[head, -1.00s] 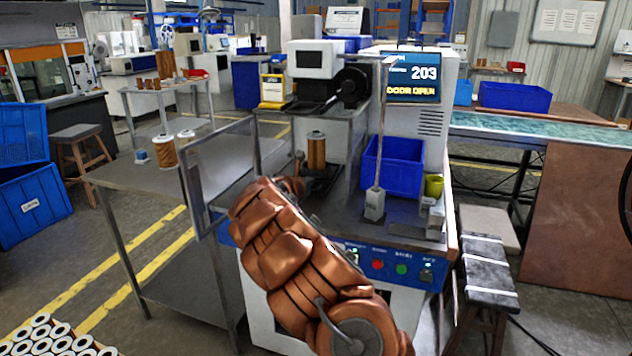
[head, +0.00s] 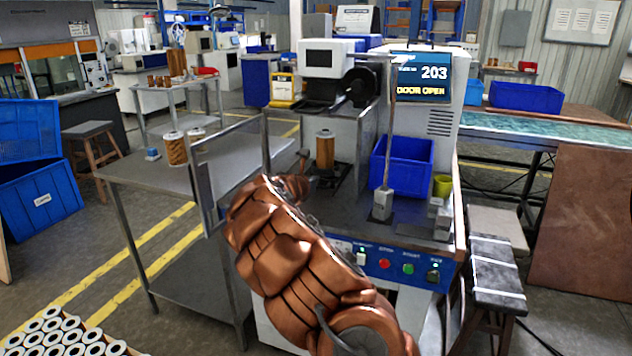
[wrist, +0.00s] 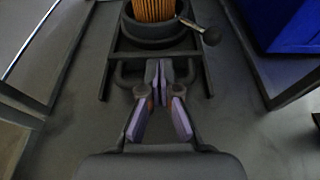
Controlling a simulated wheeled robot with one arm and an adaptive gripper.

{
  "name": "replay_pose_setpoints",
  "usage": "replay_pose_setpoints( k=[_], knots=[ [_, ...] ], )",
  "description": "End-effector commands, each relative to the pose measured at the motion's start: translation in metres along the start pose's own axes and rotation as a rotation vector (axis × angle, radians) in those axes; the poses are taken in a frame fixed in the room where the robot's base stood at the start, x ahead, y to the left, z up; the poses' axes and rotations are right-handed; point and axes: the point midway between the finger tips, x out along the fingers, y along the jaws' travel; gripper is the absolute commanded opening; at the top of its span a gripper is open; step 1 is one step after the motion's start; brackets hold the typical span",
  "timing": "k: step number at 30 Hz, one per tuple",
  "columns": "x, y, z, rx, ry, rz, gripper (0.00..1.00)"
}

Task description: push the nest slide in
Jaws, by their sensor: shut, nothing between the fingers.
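The nest slide is a dark frame (wrist: 111,52) on the machine's deck, with a round nest (wrist: 137,32) holding an upright orange pleated filter cartridge (wrist: 153,9). The cartridge also shows in the head view (head: 325,151), under the machine's head. In the head view my arm hides part of the slide's front.
The open door panel (head: 203,190) stands left of my arm. A blue bin (head: 402,163) and a post on a grey block (head: 382,204) stand right of the nest. The screen (head: 420,77) reads 203 and DOOR OPEN. A grey side table (head: 130,172) holds more cartridges.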

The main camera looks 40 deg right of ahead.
Motion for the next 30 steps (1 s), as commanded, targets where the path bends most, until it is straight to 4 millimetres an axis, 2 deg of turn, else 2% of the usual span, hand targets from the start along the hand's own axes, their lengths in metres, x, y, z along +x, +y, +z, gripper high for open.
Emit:
replay_pose_setpoints(
  k=[6,13,19,30],
  knots=[
    [-0.032,0.004,0.002,-0.004,-0.001,0.001,0.00],
    [-0.057,0.006,0.002,-0.002,0.000,-0.002,0.00],
    [-0.066,0.007,0.001,0.000,0.001,-0.001,0.00],
    [-0.067,0.008,0.000,-0.001,0.001,-0.001,0.00]
  ],
)
